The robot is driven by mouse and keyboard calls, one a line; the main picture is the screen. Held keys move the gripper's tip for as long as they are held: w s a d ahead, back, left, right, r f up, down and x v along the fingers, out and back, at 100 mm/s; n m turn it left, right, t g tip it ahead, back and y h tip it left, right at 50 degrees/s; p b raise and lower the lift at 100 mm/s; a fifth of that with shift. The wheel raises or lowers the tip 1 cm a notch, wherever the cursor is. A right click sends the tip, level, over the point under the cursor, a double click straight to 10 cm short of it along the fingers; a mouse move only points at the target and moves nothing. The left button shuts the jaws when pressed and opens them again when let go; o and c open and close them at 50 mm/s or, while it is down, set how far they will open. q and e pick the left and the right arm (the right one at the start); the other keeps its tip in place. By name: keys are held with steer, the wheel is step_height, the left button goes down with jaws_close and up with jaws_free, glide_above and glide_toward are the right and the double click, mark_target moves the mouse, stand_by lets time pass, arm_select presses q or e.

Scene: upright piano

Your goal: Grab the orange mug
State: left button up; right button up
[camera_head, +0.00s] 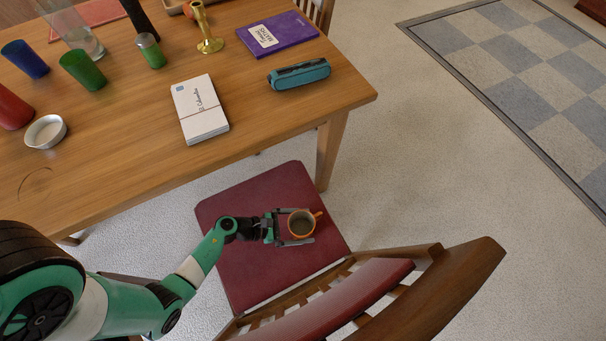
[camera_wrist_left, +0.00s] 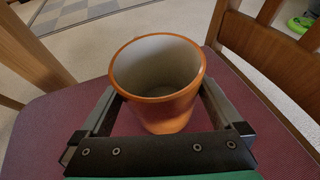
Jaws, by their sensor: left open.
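The orange mug (camera_head: 301,224) stands upright on the dark red seat of a wooden chair (camera_head: 240,263). My left gripper (camera_head: 296,226) is open, with one finger on each side of the mug. In the left wrist view the mug (camera_wrist_left: 158,82) sits between the two spread fingers (camera_wrist_left: 160,105), its pale inside and rim in sight. I cannot tell whether either finger touches it. In the head view the mug's handle points to the right, away from the gripper's palm. My right gripper is not in view.
The chair's wooden backrest (camera_head: 430,290) rises close to the mug. A wooden table (camera_head: 120,140) stands beyond the seat, holding a white box (camera_head: 200,108), a teal case (camera_head: 299,74), a purple book (camera_head: 277,33) and several cups. Open floor lies to the right.

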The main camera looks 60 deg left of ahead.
arm_select(q)
steer(key=c, duration=1.3)
step_height(320, 180, up, 10)
steer(key=p, duration=0.7)
steer(key=shift+w, duration=0.1)
steer(key=shift+c, duration=0.2)
